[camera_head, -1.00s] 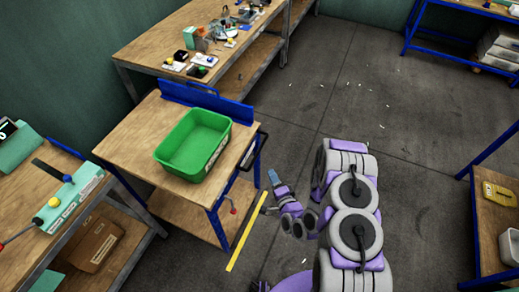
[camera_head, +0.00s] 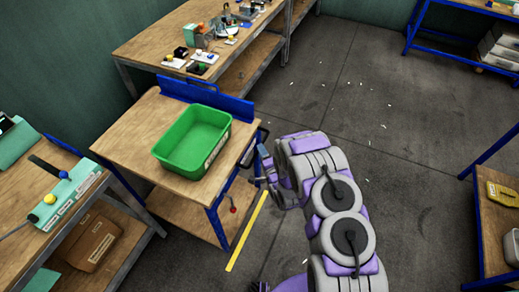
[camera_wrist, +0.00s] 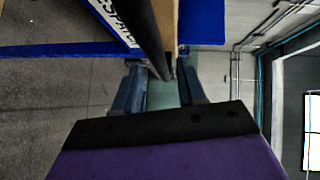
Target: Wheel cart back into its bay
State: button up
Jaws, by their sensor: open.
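The cart has a wooden top (camera_head: 128,133), a blue frame and a lower wooden shelf (camera_head: 186,218). It stands left of centre in the head view, with a green bin (camera_head: 193,140) on top. Its black handle (camera_head: 251,148) sticks out from the right side. My gripper (camera_head: 263,160) is at that handle, just right of the cart. In the wrist view, the dark handle bar (camera_wrist: 150,36) runs down to between the open fingers (camera_wrist: 162,82). I cannot tell whether they touch it.
A yellow floor line (camera_head: 247,232) lies by the cart's right front leg. A cluttered workbench (camera_head: 140,46) stands behind the cart, another bench (camera_head: 20,200) at left, and a blue-framed bench (camera_head: 492,215) at right. The grey floor (camera_head: 350,75) behind my arm is mostly clear.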

jog(key=shift+b+x, duration=0.3)
jog(key=shift+x, duration=1.45)
grip_shut()
jog(key=shift+f, duration=0.1)
